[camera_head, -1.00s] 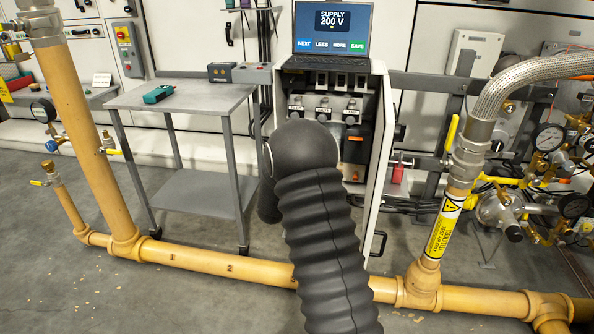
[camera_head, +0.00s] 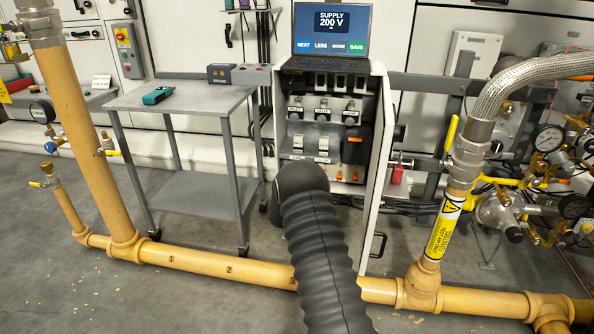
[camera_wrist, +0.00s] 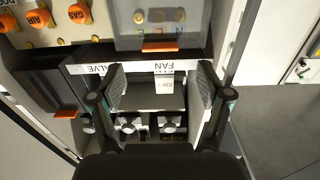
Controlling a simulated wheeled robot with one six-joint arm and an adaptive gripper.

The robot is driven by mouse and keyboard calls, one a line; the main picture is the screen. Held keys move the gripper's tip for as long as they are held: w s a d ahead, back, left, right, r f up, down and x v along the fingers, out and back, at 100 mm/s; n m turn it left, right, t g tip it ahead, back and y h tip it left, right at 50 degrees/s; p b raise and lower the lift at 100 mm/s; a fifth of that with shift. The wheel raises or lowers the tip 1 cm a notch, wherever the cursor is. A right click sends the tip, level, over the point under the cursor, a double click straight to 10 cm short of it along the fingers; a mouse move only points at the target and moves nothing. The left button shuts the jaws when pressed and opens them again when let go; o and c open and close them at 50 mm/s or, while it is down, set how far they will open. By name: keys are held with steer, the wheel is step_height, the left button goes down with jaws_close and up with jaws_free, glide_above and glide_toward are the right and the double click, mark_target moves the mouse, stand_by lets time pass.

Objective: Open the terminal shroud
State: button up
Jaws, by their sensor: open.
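In the wrist view, which sees the cabinet upside down, a grey translucent cover (camera_wrist: 185,28) with an orange tab (camera_wrist: 160,47) lies over the terminals marked N, L and E. It looks like the terminal shroud, and it appears closed. My gripper (camera_wrist: 160,78) is open, with its two fingers spread either side of the FAN label and nothing held between them. The orange tab lies just beyond the fingertips; I cannot tell the exact gap. In the head view my gripper is hidden behind my dark arm, low in front of the cabinet, and the shroud cannot be made out surely.
The open cabinet (camera_head: 376,195) carries a screen (camera_head: 331,30) reading SUPPLY 200 V. A black box (camera_head: 355,150) is inside at right. Orange knobs (camera_wrist: 80,13) sit near the shroud. A grey cart (camera_head: 185,97) stands left; a yellow pipe (camera_head: 210,261) crosses in front.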

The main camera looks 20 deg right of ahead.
steer(key=shift+x, duration=2.75)
jaws_close()
